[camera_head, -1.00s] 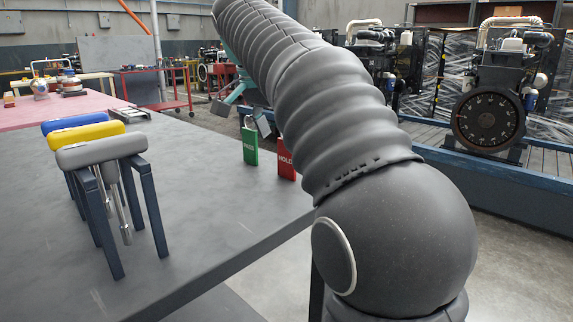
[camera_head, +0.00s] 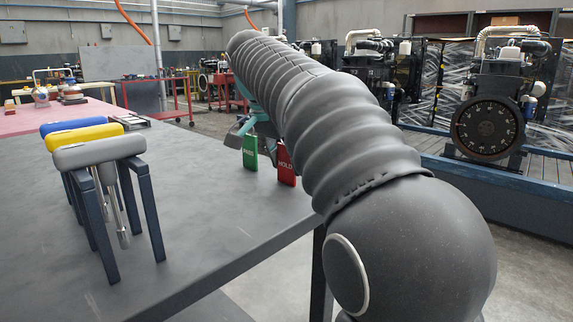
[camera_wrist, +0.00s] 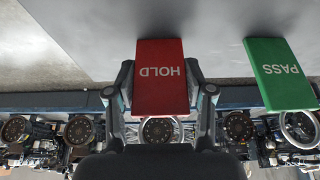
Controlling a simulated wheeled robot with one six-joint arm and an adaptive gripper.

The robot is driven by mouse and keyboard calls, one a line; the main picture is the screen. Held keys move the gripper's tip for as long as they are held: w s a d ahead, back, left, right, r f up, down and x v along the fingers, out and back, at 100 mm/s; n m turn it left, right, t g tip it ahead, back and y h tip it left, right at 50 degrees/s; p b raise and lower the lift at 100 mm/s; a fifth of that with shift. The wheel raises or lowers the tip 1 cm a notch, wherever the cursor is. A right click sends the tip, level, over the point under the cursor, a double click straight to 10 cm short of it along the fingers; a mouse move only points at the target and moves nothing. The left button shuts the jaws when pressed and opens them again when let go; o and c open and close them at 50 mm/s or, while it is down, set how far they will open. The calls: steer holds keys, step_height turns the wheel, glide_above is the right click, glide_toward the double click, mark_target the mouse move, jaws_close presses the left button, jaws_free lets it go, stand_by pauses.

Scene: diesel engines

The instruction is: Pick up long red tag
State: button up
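The long red tag (camera_wrist: 160,85), marked HOLD, stands upright on the grey table. In the wrist view it is upside down and lies between the two fingers of my gripper (camera_wrist: 160,67). The fingers are spread, one beside each long edge, with narrow gaps; contact is not clear. In the head view the red tag (camera_head: 286,166) is partly hidden by my arm. My gripper (camera_head: 252,128) is mostly hidden there too. A green tag marked PASS (camera_wrist: 281,75) stands beside the red one and also shows in the head view (camera_head: 250,153).
The tags stand near the right edge of the grey table (camera_head: 200,205). Blue, yellow and grey handled tools (camera_head: 98,152) hang on a dark rack at the left. Engines (camera_head: 487,120) stand behind. The table between rack and tags is clear.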

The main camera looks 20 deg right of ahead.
steer(key=shift+c, duration=1.1)
steer(key=shift+r, duration=0.6)
step_height(320, 180, up, 3)
steer(key=shift+r+p, duration=0.1)
steer(key=shift+p, duration=0.7)
steer(key=s+d+r, duration=0.6)
steer(key=s+d, duration=0.1)
steer(key=d, duration=0.2)
steer(key=shift+d+r+p, duration=0.2)
steer(key=shift+r+p, duration=0.1)
steer(key=shift+p, duration=0.15)
steer(key=shift+a, duration=0.1)
